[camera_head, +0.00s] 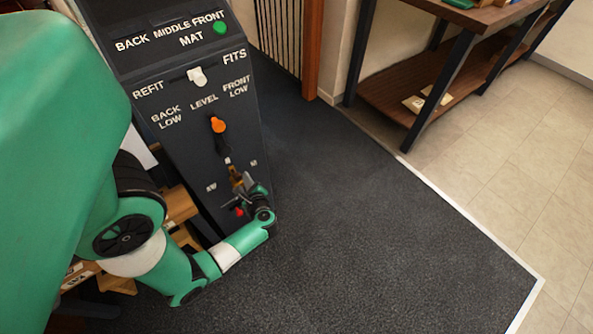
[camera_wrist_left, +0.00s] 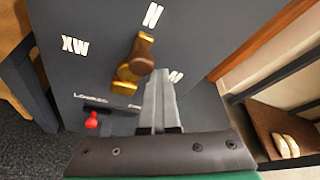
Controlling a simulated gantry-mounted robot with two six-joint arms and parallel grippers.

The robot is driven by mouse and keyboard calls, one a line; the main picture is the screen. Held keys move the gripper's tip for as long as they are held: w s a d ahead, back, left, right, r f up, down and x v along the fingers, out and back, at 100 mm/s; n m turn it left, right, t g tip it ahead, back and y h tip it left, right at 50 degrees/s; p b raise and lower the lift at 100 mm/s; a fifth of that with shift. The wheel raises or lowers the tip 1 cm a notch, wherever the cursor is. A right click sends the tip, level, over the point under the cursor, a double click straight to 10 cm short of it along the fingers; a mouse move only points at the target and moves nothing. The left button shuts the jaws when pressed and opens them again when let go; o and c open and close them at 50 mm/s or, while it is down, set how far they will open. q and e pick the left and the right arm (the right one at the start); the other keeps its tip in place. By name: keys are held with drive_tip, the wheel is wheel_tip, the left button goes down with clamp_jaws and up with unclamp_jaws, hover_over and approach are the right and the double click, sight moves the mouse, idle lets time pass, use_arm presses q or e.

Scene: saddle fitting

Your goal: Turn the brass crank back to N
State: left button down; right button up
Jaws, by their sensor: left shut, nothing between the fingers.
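The brass crank (camera_wrist_left: 126,73) with its brown knob (camera_wrist_left: 142,62) is mounted on the dark panel (camera_wrist_left: 100,25) in the left wrist view. In the head view my left gripper (camera_head: 243,186) is at the panel's lower part and covers much of the crank.
Above the crank are an orange-handled lever (camera_head: 217,124), a white knob (camera_head: 198,76) and a green button (camera_head: 220,27). A red knob (camera_wrist_left: 92,122) sits below left of the crank. Dark carpet (camera_head: 340,220) to the right is clear. A wooden shelf unit (camera_head: 430,85) stands farther off.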

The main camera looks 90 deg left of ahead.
use_arm(q)
drive_tip(key=shift+r, duration=0.1)
idle(0.4)
drive_tip(key=w+d, duration=0.5)
drive_tip(key=d, duration=0.3)
drive_tip(key=shift+w+p, duration=0.15)
drive_tip(key=shift+p, duration=0.3)
